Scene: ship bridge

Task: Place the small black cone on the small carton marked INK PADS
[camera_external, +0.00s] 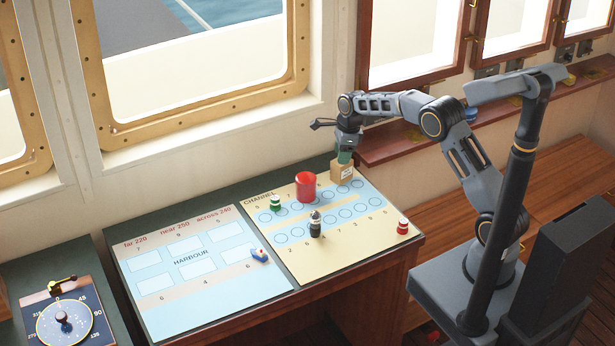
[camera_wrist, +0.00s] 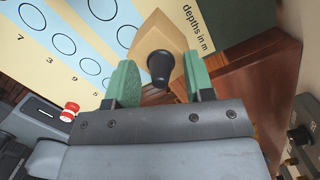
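The small carton (camera_external: 341,174) is a tan box with a pale label, at the back right of the chart in the external view. It also shows in the wrist view (camera_wrist: 152,32). The label's lettering is too small to read. The small black cone (camera_wrist: 160,69) appears against the carton's top in the wrist view, between my gripper's green fingers. Gaps show on both sides of it. My gripper (camera_external: 345,156) is open, pointing down just over the carton. It hides the cone in the external view.
A red cylinder (camera_external: 305,187) stands left of the carton. The harbour chart (camera_external: 185,290) has free room.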

